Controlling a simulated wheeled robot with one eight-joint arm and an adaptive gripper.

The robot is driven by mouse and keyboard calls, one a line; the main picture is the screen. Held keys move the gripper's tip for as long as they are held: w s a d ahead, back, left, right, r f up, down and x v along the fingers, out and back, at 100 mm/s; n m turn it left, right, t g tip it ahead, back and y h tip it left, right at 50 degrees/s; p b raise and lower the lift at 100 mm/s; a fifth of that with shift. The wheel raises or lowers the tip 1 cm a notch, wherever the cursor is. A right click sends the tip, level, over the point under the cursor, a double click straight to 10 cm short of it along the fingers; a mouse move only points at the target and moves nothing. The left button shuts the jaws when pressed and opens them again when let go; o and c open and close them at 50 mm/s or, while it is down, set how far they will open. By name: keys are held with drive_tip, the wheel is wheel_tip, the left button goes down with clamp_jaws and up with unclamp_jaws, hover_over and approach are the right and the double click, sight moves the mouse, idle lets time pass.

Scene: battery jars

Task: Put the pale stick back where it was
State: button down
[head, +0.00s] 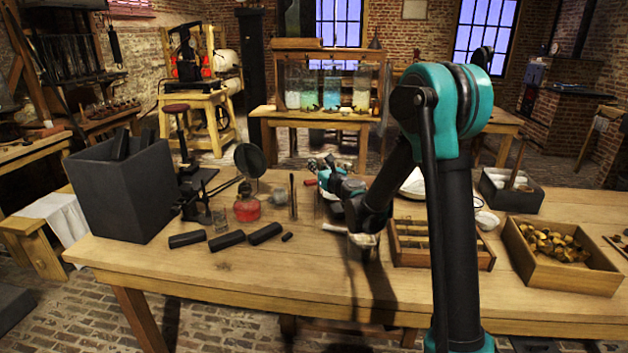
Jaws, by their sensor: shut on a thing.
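My gripper (319,166) is small and far off at the end of my folded arm, over the back middle of the bench. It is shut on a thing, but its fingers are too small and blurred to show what. A short pale stick-like piece (333,228) shows just left of a glass jar (362,246), below my wrist. I cannot tell whether it is the pale stick, or whether it touches the jar. My wrist hides part of the jar and the bench behind it.
A divided wooden tray (484,262), a wooden box of brassy pieces (514,246) and a grey box (530,203) stand right. The bench's front middle (290,285) is clear.

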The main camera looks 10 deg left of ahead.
drive_tip(key=shift+f, duration=2.75)
drive_tip(key=c, duration=1.6)
unclamp_jaws()
drive_tip(key=v, duration=1.2)
